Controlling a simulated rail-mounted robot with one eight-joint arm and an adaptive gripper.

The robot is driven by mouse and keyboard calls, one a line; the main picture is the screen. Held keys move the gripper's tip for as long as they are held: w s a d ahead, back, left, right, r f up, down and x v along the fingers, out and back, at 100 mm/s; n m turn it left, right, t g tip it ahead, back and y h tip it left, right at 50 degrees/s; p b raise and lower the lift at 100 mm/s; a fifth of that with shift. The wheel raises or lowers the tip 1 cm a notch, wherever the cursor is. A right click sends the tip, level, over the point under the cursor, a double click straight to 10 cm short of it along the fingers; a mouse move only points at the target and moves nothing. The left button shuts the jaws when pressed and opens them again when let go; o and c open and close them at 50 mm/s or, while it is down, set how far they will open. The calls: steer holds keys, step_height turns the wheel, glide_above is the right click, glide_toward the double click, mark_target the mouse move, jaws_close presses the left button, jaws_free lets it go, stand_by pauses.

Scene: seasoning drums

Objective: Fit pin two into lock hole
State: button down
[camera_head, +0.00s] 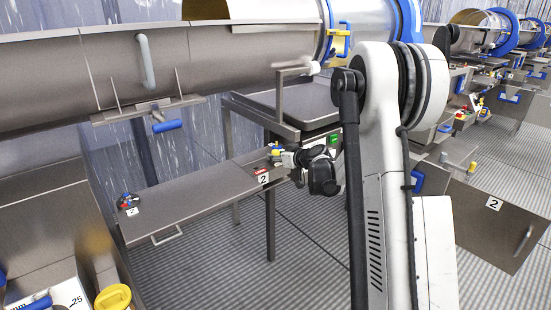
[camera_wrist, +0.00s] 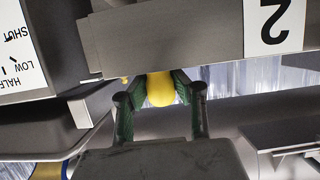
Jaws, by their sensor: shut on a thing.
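My gripper (camera_head: 291,156) is at the right end of a long flat metal panel in the head view, next to a label with a 2 (camera_head: 263,178). In the wrist view, the green-padded fingers of my gripper (camera_wrist: 160,92) are closed on both sides of the round yellow head of a pin (camera_wrist: 160,89). The pin's shaft is hidden behind its head. A grey metal bar (camera_wrist: 165,35) with an upside-down 2 label (camera_wrist: 275,22) lies just beyond the pin. The lock hole is not visible, so I cannot tell whether the pin is in it.
The long metal panel (camera_head: 195,205) has a handle along its front edge and another 2 label (camera_head: 132,211) at its left end. A steel tray stand (camera_head: 290,105) stands behind my gripper. A large drum (camera_head: 240,55) spans above. Open grated floor (camera_head: 310,240) lies in front.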

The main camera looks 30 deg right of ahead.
stand_by(0.3)
steer(key=shift+r, duration=0.5)
step_height(320, 180, up, 4)
steer(key=shift+f+p, duration=0.25)
steer(key=shift+p, duration=0.3)
steer(key=s+a+r+p, duration=0.25)
steer(key=a+r, duration=0.35)
steer(key=a, duration=0.5)
steer(key=shift+m, duration=0.3)
steer(key=shift+w+d+f+b, duration=0.15)
steer(key=shift+d+f+b, duration=0.2)
steer(key=shift+f+b, duration=0.45)
steer(key=shift+w+d+f+b, duration=0.15)
steer(key=shift+d+f+b, duration=0.25)
steer(key=shift+f+b, duration=0.35)
steer(key=shift+w+d+f+b, duration=0.15)
steer(key=shift+d+f+b, duration=0.2)
steer(key=shift+f+b, duration=0.45)
steer(key=shift+f+b, duration=2.25)
steer(key=shift+f, duration=0.55)
steer(key=c, duration=1.5)
jaws_free()
